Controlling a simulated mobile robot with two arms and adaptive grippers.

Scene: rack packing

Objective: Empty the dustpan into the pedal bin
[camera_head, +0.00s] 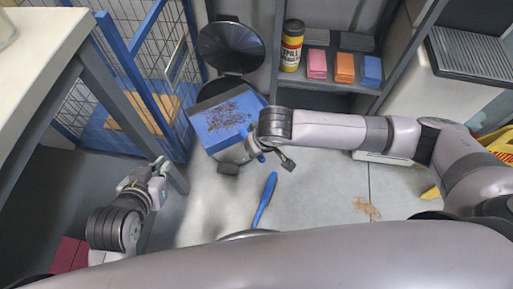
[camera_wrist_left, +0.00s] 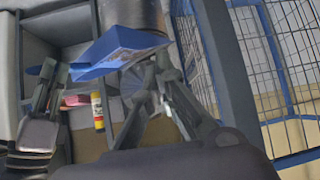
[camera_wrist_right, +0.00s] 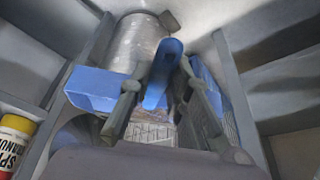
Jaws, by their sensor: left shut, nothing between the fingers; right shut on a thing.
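The blue dustpan (camera_head: 224,118) is in the air over the metal pedal bin, with dark crumbs spread on its pan. My right gripper (camera_head: 268,148) is shut on its handle (camera_wrist_right: 161,75). The pan also shows in the left wrist view (camera_wrist_left: 122,48). The bin's round black lid (camera_head: 231,47) stands open behind the pan. The pan hides the bin's mouth and most of its body; the metal side (camera_wrist_right: 138,50) shows in the right wrist view. The pedal (camera_head: 228,169) is at the floor. My left gripper (camera_head: 158,170) is shut and empty, left of the bin and apart from it.
A blue wire cage (camera_head: 140,75) stands left of the bin. Right of it, a shelf holds a yellow canister (camera_head: 292,45) and pink, orange and blue stacks. A blue brush (camera_head: 265,200) and a brown patch (camera_head: 367,208) are on the floor. A table (camera_head: 40,45) is at left.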

